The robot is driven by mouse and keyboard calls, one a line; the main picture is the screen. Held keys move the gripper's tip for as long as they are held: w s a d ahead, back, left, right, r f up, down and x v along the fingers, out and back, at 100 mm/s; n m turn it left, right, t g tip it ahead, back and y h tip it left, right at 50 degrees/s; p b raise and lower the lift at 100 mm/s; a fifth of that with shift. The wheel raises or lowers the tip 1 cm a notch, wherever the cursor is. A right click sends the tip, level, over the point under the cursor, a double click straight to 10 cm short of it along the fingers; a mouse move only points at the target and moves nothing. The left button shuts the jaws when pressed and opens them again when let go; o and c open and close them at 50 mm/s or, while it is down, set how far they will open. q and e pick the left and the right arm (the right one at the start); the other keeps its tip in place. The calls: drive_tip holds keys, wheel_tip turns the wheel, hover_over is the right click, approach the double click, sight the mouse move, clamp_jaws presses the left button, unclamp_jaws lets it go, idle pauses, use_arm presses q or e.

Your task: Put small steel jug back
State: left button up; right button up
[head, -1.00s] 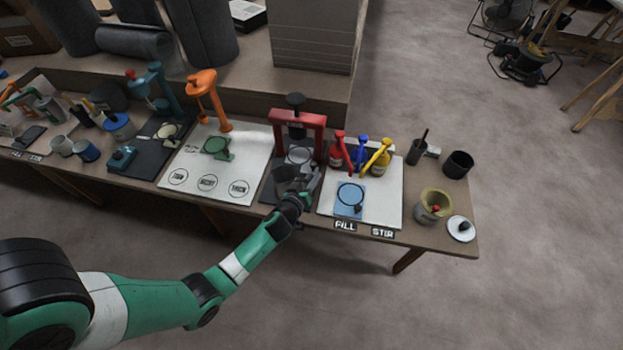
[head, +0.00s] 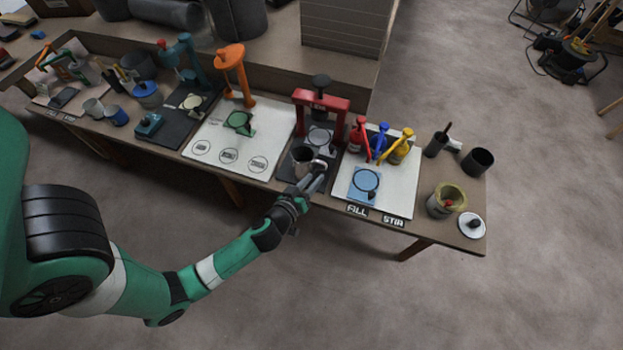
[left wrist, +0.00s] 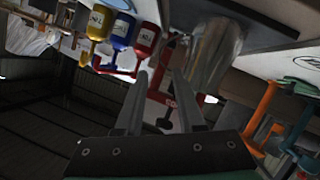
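The small steel jug (head: 301,156) stands on the dark mat in front of the red press (head: 320,103). It also shows in the left wrist view as a shiny, blurred metal body (left wrist: 214,52), where the picture is upside down. My left gripper (head: 319,169) is right beside the jug, on its front right side in the head view. In the left wrist view its two fingers (left wrist: 160,98) stand apart with nothing seen held between them. The jug lies beyond and beside one finger; whether they touch cannot be told. My right gripper is not in view.
Right of the jug is a white board (head: 400,188) with a blue square (head: 363,187) and red, blue and yellow bottles (head: 381,140). Left are another white board (head: 213,138) and an orange stand (head: 235,78). A yellow-rimmed pot (head: 445,203) stands near the right end.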

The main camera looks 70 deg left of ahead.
use_arm(q)
drive_tip(key=shift+s+d+r, duration=0.1)
drive_tip(key=shift+s+d, duration=0.05)
drive_tip(key=shift+s, duration=0.05)
drive_tip(key=w+d+r+m+t, duration=0.1)
drive_tip(key=w+d+r+t, duration=0.3)
drive_tip(key=r, duration=0.8)
drive_tip(key=w+d+r+m+t+h, duration=0.1)
drive_tip(key=w+r+m, duration=0.1)
drive_tip(key=w+r, duration=0.65)
drive_tip(key=w+d+r+m+t, duration=0.1)
drive_tip(key=w+d+r+t, duration=0.15)
drive_tip(key=r, duration=1.25)
drive_tip(key=s+d+r+m+t+h, duration=0.3)
drive_tip(key=d+r, duration=0.1)
drive_tip(key=r, duration=0.5)
drive_tip(key=s+d+r+m+t+h, duration=0.3)
drive_tip(key=s+d+r+m+h, duration=0.1)
drive_tip(key=r, duration=0.6)
drive_tip(key=s+d+r+m+t+h, duration=0.3)
drive_tip(key=d+r, duration=0.2)
drive_tip(key=r, duration=0.4)
wheel_tip(320, 180, up, 46)
drive_tip(key=p, duration=4.5)
drive_tip(key=shift+w+a+f, duration=0.2)
drive_tip(key=shift+a+f, duration=0.05)
drive_tip(key=shift+a, duration=0.05)
